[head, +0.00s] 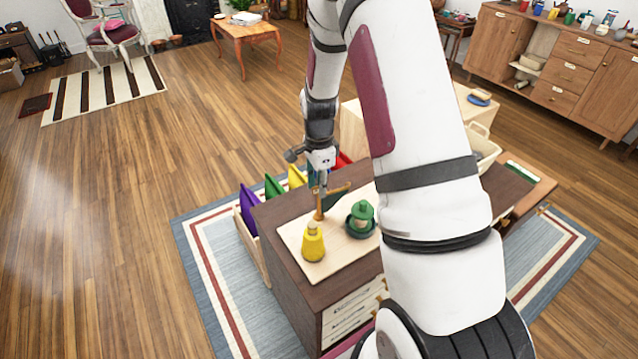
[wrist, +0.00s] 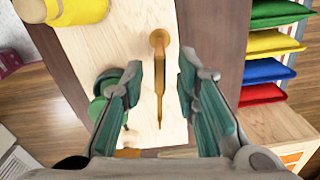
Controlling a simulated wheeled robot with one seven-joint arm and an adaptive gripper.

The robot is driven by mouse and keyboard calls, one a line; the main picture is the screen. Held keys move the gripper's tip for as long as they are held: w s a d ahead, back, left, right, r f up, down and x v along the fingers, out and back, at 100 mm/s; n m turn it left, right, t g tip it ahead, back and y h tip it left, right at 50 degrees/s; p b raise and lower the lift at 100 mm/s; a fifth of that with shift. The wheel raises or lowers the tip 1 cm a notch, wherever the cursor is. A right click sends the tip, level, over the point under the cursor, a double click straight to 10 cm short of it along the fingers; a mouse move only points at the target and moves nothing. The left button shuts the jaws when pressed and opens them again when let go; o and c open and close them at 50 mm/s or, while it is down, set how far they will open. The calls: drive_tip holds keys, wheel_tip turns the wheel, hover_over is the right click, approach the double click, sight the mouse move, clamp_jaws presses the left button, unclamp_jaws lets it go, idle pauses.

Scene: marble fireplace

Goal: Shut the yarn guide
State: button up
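The yarn guide (wrist: 159,85) shows in the wrist view as a brown piece with a round end and a thin, tapering arm. In the head view its brown post (head: 319,212) stands on a pale board (head: 290,234) on the dark-topped cabinet. My gripper (wrist: 173,75) is open, with its two teal fingers a narrow gap apart above the board.
A cream basket (head: 484,150) is to the right, partly behind my arm.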

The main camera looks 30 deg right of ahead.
drive_tip(key=shift+c, duration=0.5)
clamp_jaws()
drive_tip(key=shift+m, duration=0.4)
drive_tip(key=m+b, duration=0.1)
drive_tip(key=m, duration=0.1)
drive_tip(key=shift+m, duration=0.4)
drive_tip(key=m, duration=0.4)
drive_tip(key=shift+m, duration=0.3)
drive_tip(key=m, duration=0.4)
drive_tip(key=shift+m+p, duration=0.3)
drive_tip(key=shift+m, duration=1.5)
